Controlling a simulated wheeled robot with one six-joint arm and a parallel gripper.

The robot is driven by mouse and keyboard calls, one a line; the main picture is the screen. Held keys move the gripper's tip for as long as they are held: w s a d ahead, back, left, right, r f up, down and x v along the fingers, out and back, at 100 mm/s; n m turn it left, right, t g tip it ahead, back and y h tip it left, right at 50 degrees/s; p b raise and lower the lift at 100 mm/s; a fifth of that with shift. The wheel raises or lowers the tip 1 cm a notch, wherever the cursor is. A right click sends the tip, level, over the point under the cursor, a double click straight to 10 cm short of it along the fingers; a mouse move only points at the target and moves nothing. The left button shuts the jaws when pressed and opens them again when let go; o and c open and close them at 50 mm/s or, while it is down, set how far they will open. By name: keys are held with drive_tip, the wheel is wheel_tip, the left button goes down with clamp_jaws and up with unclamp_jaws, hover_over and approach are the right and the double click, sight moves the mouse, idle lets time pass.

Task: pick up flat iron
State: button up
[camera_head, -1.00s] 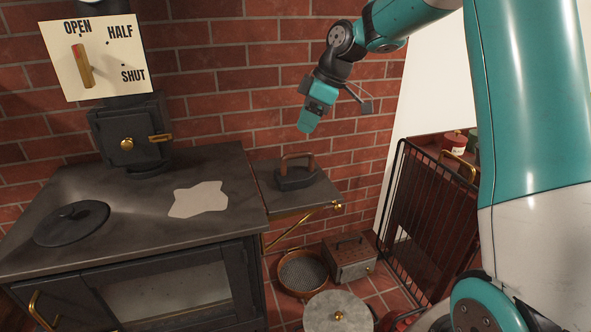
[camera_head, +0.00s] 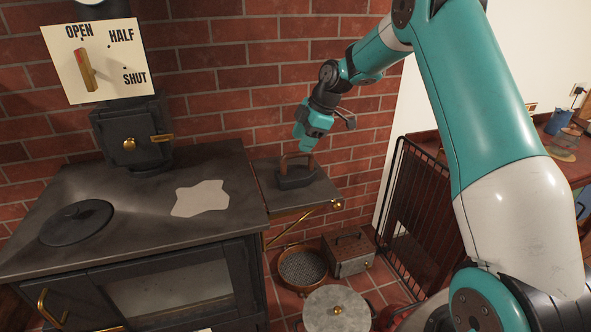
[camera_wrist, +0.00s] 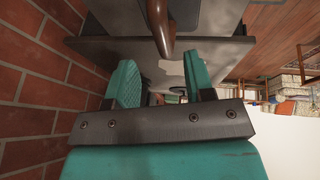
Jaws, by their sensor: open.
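The flat iron (camera_head: 296,181) has a dark base and a brown arched handle. It sits upright on the small side shelf beside the stove in the head view. My gripper (camera_head: 307,149) is just above the handle, pointing down. In the wrist view the two teal fingers of my gripper (camera_wrist: 160,85) stand apart with nothing between them. The iron's brown handle (camera_wrist: 160,25) shows beyond the fingertips, at the top of the wrist view. I cannot tell from the head view whether a finger touches the handle.
The black stove (camera_head: 130,215) stands left of the side shelf (camera_head: 318,192), with a brick wall (camera_head: 230,70) close behind. On the floor below are a round sieve (camera_head: 303,268), a metal box (camera_head: 347,253) and a lidded pot (camera_head: 337,310). A black rail guard (camera_head: 402,190) stands at the right.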

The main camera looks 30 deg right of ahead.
sight(295, 154)
drive_tip(key=p+x, duration=0.2)
drive_tip(key=x, duration=0.1)
drive_tip(key=p+x, duration=0.1)
drive_tip(key=shift+s+a+f, duration=0.15)
drive_tip(key=shift+f, duration=0.25)
drive_tip(key=shift+a+f, duration=0.1)
drive_tip(key=shift+f, duration=0.4)
clamp_jaws()
idle(0.6)
drive_tip(key=shift+w+r, duration=0.2)
drive_tip(key=shift+w, duration=0.05)
